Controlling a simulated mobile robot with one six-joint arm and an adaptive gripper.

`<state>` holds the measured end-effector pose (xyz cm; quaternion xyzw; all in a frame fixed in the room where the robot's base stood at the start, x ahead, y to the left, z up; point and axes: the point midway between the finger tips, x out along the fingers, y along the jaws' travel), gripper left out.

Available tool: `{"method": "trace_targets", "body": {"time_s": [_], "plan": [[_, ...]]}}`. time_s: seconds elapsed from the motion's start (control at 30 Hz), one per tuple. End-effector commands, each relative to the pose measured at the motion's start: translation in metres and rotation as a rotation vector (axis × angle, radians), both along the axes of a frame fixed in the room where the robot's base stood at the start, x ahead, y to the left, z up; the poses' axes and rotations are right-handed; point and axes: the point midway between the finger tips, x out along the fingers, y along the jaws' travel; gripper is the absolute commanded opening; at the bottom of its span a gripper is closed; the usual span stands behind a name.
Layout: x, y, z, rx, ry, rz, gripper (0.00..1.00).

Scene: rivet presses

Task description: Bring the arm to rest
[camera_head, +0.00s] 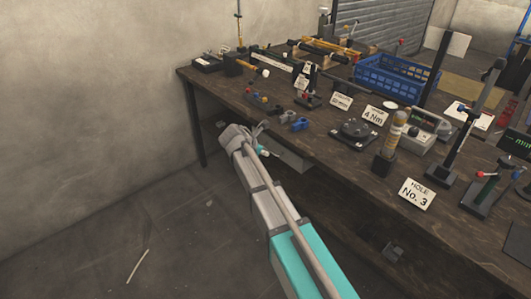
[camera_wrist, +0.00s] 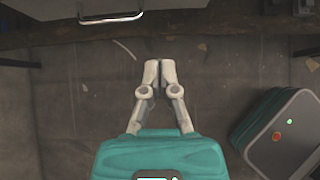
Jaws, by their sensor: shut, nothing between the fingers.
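My gripper (camera_wrist: 160,70) shows in the wrist view with its two pale fingertips together and nothing between them. Below the fingers in that view is bare dark floor. In the head view my grey and teal arm reaches from the bottom toward the near left part of the workbench (camera_head: 225,88). The arm's far end is in front of the bench's front edge; my fingers cannot be made out clearly there.
On the bench are a blue crate (camera_head: 388,80), a "HOLE No. 3" card (camera_head: 417,194), a "4 Nm" card (camera_head: 374,115), a round dark fixture (camera_head: 355,132) and several upright presses. A plain wall (camera_head: 90,90) stands at the left. The floor (camera_head: 100,240) beside the bench is mostly clear.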

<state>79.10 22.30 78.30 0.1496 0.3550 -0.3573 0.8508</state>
Motion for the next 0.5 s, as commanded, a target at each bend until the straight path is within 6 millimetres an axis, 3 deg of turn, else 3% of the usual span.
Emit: {"method": "trace_targets", "body": {"time_s": [0.33, 0.5], "plan": [[-0.001, -0.002, 0.0, 0.005, -0.001, -0.007, 0.0], [-0.009, -0.017, -0.004, 0.056, -0.015, -0.074, 0.0]]}}
